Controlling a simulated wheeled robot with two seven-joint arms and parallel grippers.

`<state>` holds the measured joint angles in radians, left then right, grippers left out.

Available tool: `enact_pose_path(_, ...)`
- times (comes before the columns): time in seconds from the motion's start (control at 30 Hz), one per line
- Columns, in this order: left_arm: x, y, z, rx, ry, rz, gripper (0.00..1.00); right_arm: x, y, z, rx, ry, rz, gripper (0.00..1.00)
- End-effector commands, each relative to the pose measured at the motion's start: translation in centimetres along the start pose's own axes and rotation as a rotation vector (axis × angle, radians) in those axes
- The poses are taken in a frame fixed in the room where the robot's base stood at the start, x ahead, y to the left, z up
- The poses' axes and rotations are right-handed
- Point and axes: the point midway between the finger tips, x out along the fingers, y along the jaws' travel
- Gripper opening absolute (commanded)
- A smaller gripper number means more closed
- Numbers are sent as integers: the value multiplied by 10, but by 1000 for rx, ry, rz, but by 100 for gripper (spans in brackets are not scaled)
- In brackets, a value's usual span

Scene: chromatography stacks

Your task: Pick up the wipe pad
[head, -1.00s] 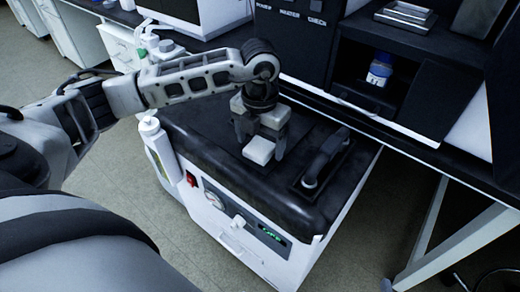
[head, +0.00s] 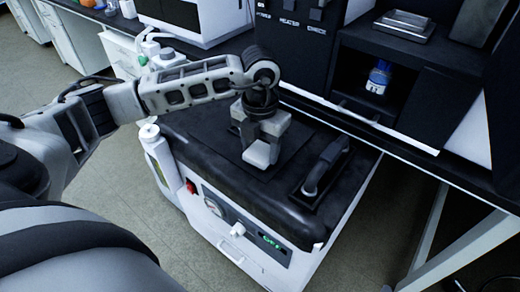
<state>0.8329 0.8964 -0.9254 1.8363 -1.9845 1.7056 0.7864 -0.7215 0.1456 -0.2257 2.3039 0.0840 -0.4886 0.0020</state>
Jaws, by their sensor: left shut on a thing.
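The wipe pad (head: 257,155) is a small pale block above the black top of a white cabinet unit. My left gripper (head: 260,150) points down over that top and is shut on the pad. The fingers cover part of the pad, and I cannot tell whether its underside still touches the surface. My right gripper is not in view.
A black handle on a plate (head: 325,170) lies on the cabinet top (head: 200,140), right of the gripper. A white bottle (head: 155,145) is at the cabinet's left side. A blue-labelled bottle (head: 378,77) stands in a dark bay behind.

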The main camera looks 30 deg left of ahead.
Motion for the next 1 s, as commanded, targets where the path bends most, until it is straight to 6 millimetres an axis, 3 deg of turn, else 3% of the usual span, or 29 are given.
enact_pose_path(0.13, -25, 0, -1, 0, -4, 0, 32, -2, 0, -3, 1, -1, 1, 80)
enact_pose_path(0.4, -86, 2, -55, 4, -5, 4, 32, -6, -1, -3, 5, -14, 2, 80)
enact_pose_path(0.7, -110, 2, -120, 1, -1, 4, 32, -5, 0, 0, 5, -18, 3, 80)
enact_pose_path(1.0, -119, 2, -140, -1, -1, 1, 32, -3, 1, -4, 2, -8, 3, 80)
